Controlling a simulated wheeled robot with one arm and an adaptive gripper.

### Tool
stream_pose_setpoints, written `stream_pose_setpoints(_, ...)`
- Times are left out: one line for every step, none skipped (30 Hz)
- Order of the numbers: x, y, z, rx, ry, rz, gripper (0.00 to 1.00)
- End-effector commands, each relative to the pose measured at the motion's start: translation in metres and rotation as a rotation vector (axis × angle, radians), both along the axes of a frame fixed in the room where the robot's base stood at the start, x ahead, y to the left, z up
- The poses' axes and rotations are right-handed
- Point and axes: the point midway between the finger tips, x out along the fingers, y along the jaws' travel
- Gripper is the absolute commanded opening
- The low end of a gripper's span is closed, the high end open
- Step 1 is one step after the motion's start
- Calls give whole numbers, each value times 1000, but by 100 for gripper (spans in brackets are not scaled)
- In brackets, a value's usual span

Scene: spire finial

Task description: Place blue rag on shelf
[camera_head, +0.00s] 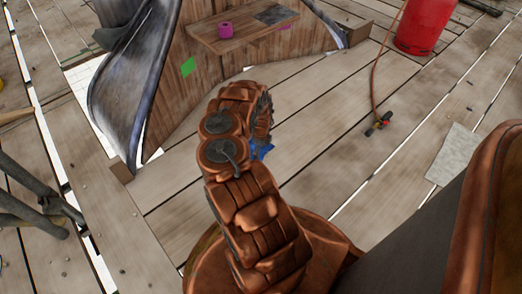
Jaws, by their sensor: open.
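A blue rag (262,150) shows as a small crumpled patch beside my arm, low over or on the plank floor. My arm hides most of it. The shelf (213,39) is a wooden board on the curved wooden structure at the top. A magenta roll (225,30) and a dark grey flat piece (271,15) lie on it. My arm rises from the bottom middle, bends over and comes down close to the rag. My gripper's fingers are hidden behind the arm, so contact with the rag cannot be seen.
A red cylinder (424,24) with a hose and nozzle (378,124) stands at the upper right. Grey pipes (35,195) lie at the left. A pale sheet (453,155) lies on the right. The plank floor has open gaps. Floor right of my arm is mostly clear.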

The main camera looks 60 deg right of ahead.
Motion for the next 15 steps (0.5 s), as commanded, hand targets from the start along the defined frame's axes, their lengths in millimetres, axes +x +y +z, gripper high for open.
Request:
stream_pose_setpoints(0,0,0,0,0,0,83)
stream_pose_setpoints(0,0,0,0,0,0,83)
stream_pose_setpoints(0,0,0,0,0,0,83)
stream_pose_setpoints(0,0,0,0,0,0,83)
stream_pose_setpoints(0,0,0,0,0,1,81)
stream_pose_setpoints(0,0,0,0,0,1,79)
stream_pose_setpoints(0,0,0,0,0,1,78)
stream_pose_setpoints(0,0,0,0,0,1,76)
stream_pose_setpoints(0,0,0,0,0,1,74)
stream_pose_setpoints(0,0,0,0,0,1,72)
stream_pose_setpoints(0,0,0,0,0,1,71)
stream_pose_setpoints(0,0,0,0,0,1,69)
stream_pose_setpoints(0,0,0,-1,0,1,67)
stream_pose_setpoints(0,0,0,0,0,1,66)
stream_pose_setpoints(0,0,0,-1,0,1,64)
